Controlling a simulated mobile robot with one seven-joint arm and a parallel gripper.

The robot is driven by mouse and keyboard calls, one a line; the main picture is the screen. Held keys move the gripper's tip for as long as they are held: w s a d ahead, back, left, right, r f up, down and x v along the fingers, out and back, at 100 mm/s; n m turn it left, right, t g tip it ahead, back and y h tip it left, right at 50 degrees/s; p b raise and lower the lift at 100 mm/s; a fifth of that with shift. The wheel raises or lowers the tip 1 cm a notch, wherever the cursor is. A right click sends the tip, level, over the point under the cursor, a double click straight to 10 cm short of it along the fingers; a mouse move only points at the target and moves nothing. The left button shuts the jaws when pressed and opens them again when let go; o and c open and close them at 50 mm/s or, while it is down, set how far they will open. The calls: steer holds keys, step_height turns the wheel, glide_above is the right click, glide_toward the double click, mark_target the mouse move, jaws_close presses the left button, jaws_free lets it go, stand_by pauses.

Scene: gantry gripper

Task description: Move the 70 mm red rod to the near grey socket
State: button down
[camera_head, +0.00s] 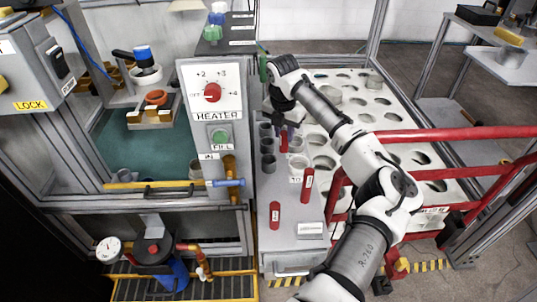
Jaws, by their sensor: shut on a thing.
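My gripper (284,128) is at the back of the grey bench, pointing down, shut on a short red rod (284,143). The rod hangs upright below the fingers, beside a group of grey sockets (267,144). Whether its lower end touches anything is hard to tell. A nearer grey socket (269,165) is at the front of this group, and another grey socket (298,164) is to its right. Two more red rods stand upright nearer the camera, one at the right (307,186) and one at the left (275,215). I cannot read which rod is 70 mm.
A white perforated rack (345,115) with large round holes lies to the right. Red rails (450,134) cross in front of it. The heater panel (212,92) stands close on the left. A small white label (311,229) lies at the bench front.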

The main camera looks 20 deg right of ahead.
steer(key=a+f+b, duration=0.1)
steer(key=f+b, duration=0.1)
steer(key=a+f+b, duration=0.1)
steer(key=f+b, duration=0.1)
steer(key=b, duration=0.1)
steer(key=w+a+f+b, duration=0.1)
steer(key=a+f+b, duration=0.1)
steer(key=b, duration=0.1)
steer(key=shift+f, duration=0.25)
steer(key=shift+w+a+f+b, duration=0.15)
steer(key=shift+f+b, duration=0.25)
steer(key=shift+b, duration=0.35)
steer(key=shift+r, duration=0.1)
steer(key=shift+r, duration=0.1)
steer(key=shift+a, duration=0.1)
steer(key=c, duration=1.2)
jaws_free()
steer(key=shift+f, duration=0.2)
